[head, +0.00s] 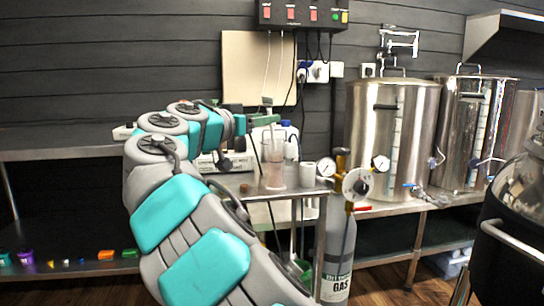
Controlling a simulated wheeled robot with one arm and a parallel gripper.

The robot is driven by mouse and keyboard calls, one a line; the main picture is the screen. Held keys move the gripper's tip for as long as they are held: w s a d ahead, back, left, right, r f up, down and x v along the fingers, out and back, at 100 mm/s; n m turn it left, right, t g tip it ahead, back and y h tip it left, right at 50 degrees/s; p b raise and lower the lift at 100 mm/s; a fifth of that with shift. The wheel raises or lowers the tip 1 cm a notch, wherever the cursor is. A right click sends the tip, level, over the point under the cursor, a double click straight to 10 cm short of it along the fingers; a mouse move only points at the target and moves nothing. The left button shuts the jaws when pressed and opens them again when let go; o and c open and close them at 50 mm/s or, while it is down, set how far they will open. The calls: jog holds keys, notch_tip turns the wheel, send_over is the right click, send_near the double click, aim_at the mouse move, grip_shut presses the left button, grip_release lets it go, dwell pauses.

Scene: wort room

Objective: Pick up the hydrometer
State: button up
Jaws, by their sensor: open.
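I cannot make out the hydrometer for certain. A clear cylindrical vessel (275,172) stands upright on the steel bench, with a thin upright line showing in or behind it that is too small to identify. My arm reaches in from the bottom centre and bends to the right at its top. My gripper (262,119) is at its end, above and slightly left of the vessel, apart from it. The gripper is open and looks empty, though its fingers are small and hard to separate from the things behind.
A white jug with a blue cap (289,145) stands behind the vessel. A gas cylinder (338,245) with gauges (381,163) stands to the right, in front of the bench. Large steel kettles (375,130) fill the bench at right.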

jog(key=p+x, duration=0.1)
jog(key=x, duration=0.5)
jog(key=shift+w+f, duration=0.15)
jog(key=shift+w, duration=0.1)
jog(key=shift+c, duration=0.4)
grip_shut()
